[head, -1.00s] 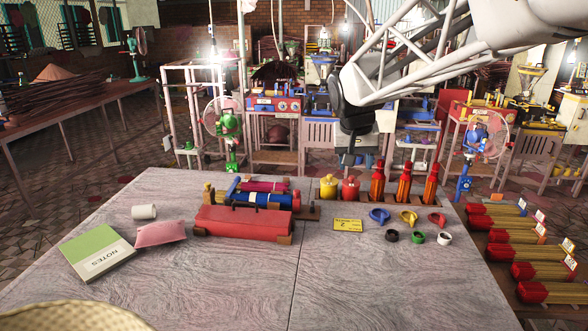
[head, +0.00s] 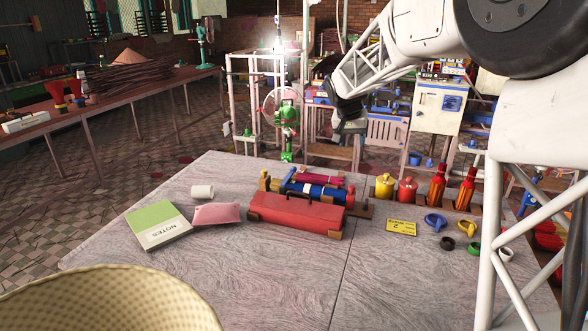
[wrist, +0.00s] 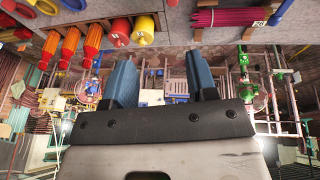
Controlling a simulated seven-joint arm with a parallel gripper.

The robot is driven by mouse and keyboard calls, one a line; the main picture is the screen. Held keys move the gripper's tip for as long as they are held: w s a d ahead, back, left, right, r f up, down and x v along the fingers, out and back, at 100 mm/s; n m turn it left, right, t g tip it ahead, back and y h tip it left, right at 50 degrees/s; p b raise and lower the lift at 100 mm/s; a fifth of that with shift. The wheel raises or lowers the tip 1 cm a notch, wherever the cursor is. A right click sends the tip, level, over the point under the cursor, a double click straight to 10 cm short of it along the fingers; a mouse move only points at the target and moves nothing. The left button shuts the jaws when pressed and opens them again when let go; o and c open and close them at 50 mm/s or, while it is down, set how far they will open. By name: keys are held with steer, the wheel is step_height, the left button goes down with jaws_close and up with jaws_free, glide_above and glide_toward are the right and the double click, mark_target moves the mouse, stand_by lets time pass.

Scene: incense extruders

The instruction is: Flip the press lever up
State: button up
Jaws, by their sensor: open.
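I cannot pick out a press lever with certainty. On the table, a device with a blue cylinder (head: 318,190) and a slanted blue bar (head: 288,178) lies behind a long red block (head: 296,213). A green machine with a round guard (head: 286,118) stands beyond the table's far edge. My gripper (head: 349,143) hangs in the air near that far edge, right of the green machine and apart from the table things. In the wrist view its two blue fingers (wrist: 163,72) are spread with nothing between them.
Yellow (head: 384,186) and red (head: 407,189) jars and orange bottles (head: 438,187) stand at the back right. A woven basket (head: 110,300) fills the lower left. The front middle is bare.

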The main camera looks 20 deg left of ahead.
steer(key=w+a+f, duration=0.3)
steer(key=w+a, duration=0.1)
steer(key=a, duration=0.3)
steer(key=w+a+f, duration=0.4)
steer(key=a, duration=0.2)
steer(key=t, duration=0.1)
glide_toward(293, 168)
steer(key=shift+a+x, duration=0.25)
steer(key=shift+x, duration=0.75)
steer(key=shift+w+f, duration=0.1)
steer(key=shift+f, duration=0.05)
steer(key=shift+x, duration=3.75)
steer(key=shift+d, duration=0.15)
jaws_close()
